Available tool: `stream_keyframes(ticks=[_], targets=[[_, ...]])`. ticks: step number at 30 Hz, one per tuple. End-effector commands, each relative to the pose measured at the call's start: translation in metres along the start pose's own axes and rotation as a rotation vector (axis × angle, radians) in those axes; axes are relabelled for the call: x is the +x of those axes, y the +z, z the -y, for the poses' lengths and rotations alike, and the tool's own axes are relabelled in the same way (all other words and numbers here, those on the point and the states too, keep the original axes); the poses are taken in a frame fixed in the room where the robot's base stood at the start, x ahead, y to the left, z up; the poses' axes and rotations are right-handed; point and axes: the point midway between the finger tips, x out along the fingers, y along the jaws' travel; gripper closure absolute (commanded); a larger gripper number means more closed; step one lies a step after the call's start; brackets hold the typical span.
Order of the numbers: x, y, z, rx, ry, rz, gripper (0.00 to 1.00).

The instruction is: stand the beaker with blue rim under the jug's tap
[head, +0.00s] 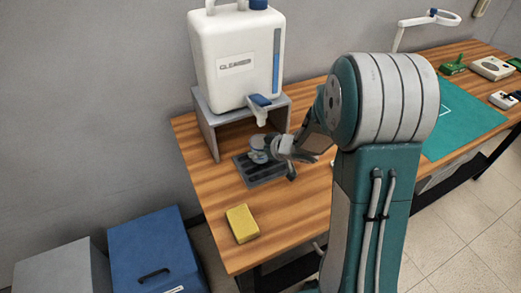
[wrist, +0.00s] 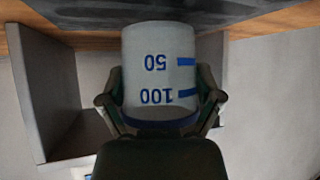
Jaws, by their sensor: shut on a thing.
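The white jug (head: 235,62) stands on a grey stand (head: 209,130), with its tap (head: 261,114) with a blue lever at the front. My gripper (head: 270,149) is below the tap, over the dark drip tray (head: 258,180). In the wrist view my gripper (wrist: 160,103) is shut on the beaker with blue rim (wrist: 155,65), one finger on each side. The pale beaker shows blue 50 and 100 marks upside down, its rim low in the picture. Its base is close to the dark tray surface; I cannot tell whether they touch. In the head view my gripper partly hides the beaker.
A yellow sponge (head: 242,223) lies on the wooden table (head: 205,180) at its front left. A blue box (head: 157,255) and a grey box (head: 62,270) stand on the floor at left. A green mat (head: 465,120) lies to the right.

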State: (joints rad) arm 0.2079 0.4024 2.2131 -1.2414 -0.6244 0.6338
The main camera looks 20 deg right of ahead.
Motion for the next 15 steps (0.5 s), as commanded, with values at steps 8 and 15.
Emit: stream_keyframes(ticks=[8,15], targets=[[0.0044,0.0065,-0.0002,-0.001,0.002,-0.002,0.63],[0.0058,0.0082,-0.0003,-0.001,0.001,-0.002,0.00]])
